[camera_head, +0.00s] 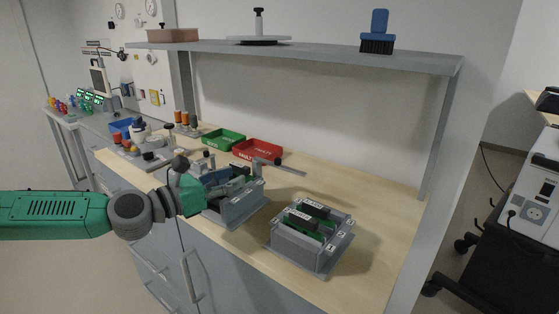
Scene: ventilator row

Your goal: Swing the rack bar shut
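A grey rack (236,211) with upright boards in it stands on the wooden bench near the middle of the head view. A grey bar (288,169) sticks out from the rack's far side toward the back right, away from the rack's top, so it looks swung open. My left gripper (222,181), on the green arm from the left, is over the left part of this rack. Its dark fingers blend with the rack's contents, so I cannot tell whether they are open or touch anything. My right gripper is not in view.
A second grey rack (301,252) with green boards stands front right. A red bin (258,149) and a green bin (223,139) sit behind. A grey shelf (320,56) hangs above, carrying a blue brush (378,32). The bench right of the second rack is clear.

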